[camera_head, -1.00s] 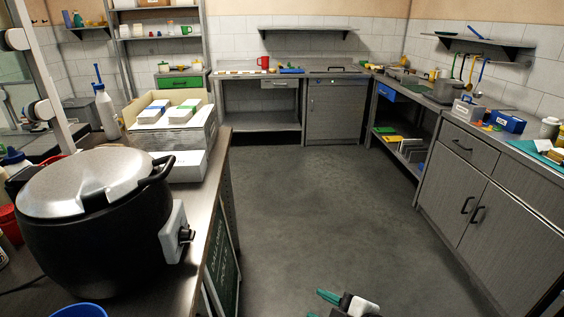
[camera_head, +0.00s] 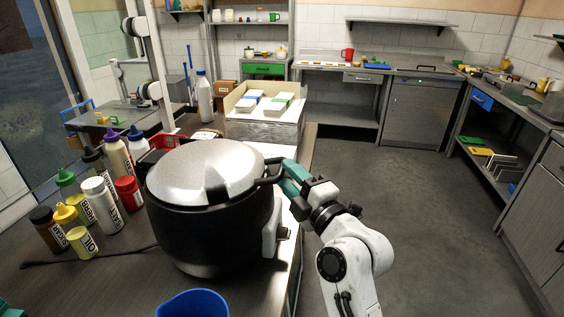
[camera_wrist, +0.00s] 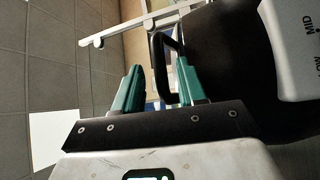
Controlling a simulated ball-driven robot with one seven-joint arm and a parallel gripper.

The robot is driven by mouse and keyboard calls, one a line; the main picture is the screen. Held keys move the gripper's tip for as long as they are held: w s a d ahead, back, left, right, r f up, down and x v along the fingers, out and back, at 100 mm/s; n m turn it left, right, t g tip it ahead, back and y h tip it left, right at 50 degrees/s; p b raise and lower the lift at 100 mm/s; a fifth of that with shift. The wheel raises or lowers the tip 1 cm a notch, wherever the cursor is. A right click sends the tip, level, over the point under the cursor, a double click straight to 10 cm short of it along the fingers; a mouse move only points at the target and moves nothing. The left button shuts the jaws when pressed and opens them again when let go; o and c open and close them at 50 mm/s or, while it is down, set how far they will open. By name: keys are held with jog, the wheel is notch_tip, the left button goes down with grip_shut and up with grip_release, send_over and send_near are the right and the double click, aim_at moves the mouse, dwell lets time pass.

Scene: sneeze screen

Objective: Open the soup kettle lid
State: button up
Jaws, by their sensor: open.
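The soup kettle (camera_head: 205,235) is a round black pot on the counter at the left of the head view. Its silver lid (camera_head: 200,170) is down on the pot. The lid's black handle (camera_head: 271,172) sticks out on the right side. My gripper (camera_head: 290,175) is at this handle with its green fingers. In the wrist view my gripper (camera_wrist: 157,88) is open, and the black handle loop (camera_wrist: 158,70) shows between the two fingers, closer to the right one. Whether a finger touches the handle I cannot tell. The kettle's white control box (camera_wrist: 295,45) is at the upper right there.
Several sauce bottles (camera_head: 100,200) stand left of the kettle. A blue bowl (camera_head: 193,303) is in front of it. A box of cartons (camera_head: 264,115) stands behind it. The glass screen's post (camera_head: 155,70) rises behind the kettle. The floor at right is clear.

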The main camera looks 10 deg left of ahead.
aim_at(283, 169)
jog(key=shift+p+x, duration=0.35)
jog(key=shift+x, duration=1.4)
jog(key=shift+d, duration=0.1)
grip_shut()
